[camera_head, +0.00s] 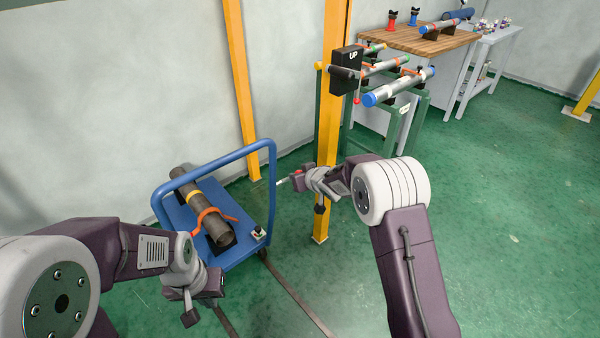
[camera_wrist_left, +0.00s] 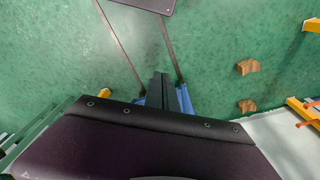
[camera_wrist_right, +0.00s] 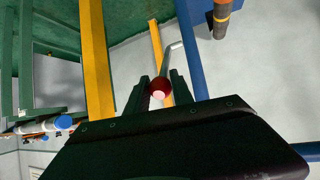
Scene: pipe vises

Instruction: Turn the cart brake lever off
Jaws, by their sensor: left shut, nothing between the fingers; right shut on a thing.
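The blue cart (camera_head: 240,250) stands on the floor at left centre, with a push handle (camera_head: 215,160). A small light block with a dark top (camera_head: 258,233) sits on its near right corner; I cannot tell if it is the brake lever. My right gripper (camera_head: 299,179) is beside the handle's right upright. It is shut on a red grip (camera_wrist_right: 159,87) with a bent silver rod (camera_wrist_right: 168,54). The rod points toward the upright; I cannot tell if they touch. My left gripper (camera_head: 190,308) is shut and empty, low in front of the cart; its fingers show in the left wrist view (camera_wrist_left: 160,88).
A dark pipe (camera_head: 205,208) with orange straps lies on the cart. A yellow post (camera_head: 328,130) stands just behind my right gripper, carrying a black UP box (camera_head: 346,72). Green pipe stands (camera_head: 418,105) and a wooden bench (camera_head: 405,38) are behind. The floor at right is clear.

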